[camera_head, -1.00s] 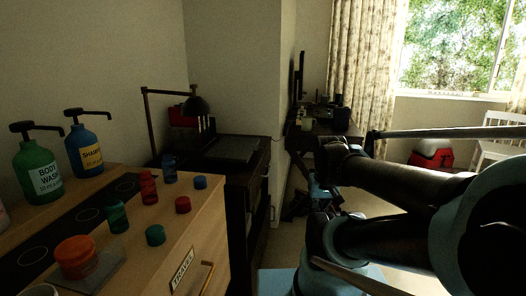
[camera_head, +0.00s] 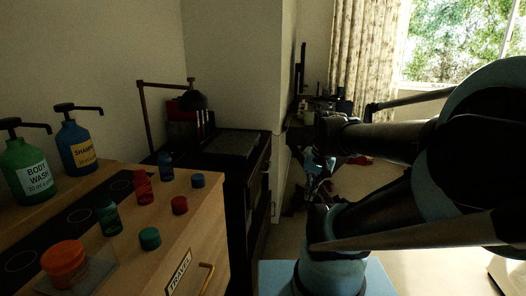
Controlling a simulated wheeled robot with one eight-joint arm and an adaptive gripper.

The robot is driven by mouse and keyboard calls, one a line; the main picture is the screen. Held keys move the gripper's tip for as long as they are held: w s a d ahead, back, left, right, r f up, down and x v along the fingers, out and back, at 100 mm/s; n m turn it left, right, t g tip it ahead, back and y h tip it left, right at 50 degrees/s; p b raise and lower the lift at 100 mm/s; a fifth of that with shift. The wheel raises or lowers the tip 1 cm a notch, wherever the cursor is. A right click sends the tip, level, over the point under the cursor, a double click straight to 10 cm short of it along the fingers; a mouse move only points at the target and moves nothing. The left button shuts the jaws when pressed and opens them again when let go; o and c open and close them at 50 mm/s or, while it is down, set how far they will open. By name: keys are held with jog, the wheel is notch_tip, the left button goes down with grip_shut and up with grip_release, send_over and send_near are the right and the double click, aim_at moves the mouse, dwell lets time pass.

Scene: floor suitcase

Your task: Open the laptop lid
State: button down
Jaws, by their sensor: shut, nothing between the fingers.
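A dark, flat slab that looks like the closed laptop (camera_head: 234,143) lies on the black desk (camera_head: 259,166) beside the wall, left of centre. Its lid appears down, and its edges are hard to make out in the dim light. My arm reaches forward from the right and bends down at the wrist. My gripper (camera_head: 298,201) is small and dark beyond the arm's base, to the right of the desk and below the laptop in the picture. It is shut and empty, apart from the laptop. Its fingertips are partly lost in shadow.
A wooden cabinet (camera_head: 206,234) at left front carries pump bottles, small coloured bottles and jars. Another dark desk with items stands at the back, near the curtain (camera_head: 363,50).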

jog(key=w+a+r+m+y, duration=0.25)
jog(key=w+m, duration=0.35)
jog(key=w, duration=0.6)
jog(key=w+a+r+m+y, duration=0.1)
jog(key=w+a+m+y, duration=0.35)
jog(key=w, duration=0.75)
jog(key=w+a+r+m+y, duration=0.1)
jog(key=w+r+m+y, duration=0.1)
jog(key=w+m, duration=0.75)
jog(key=w+a+f+n, duration=0.2)
jog(key=w+a+f, duration=0.2)
jog(key=a+f, duration=0.2)
jog(key=shift+a, duration=0.65)
jog(key=shift+d, duration=0.1)
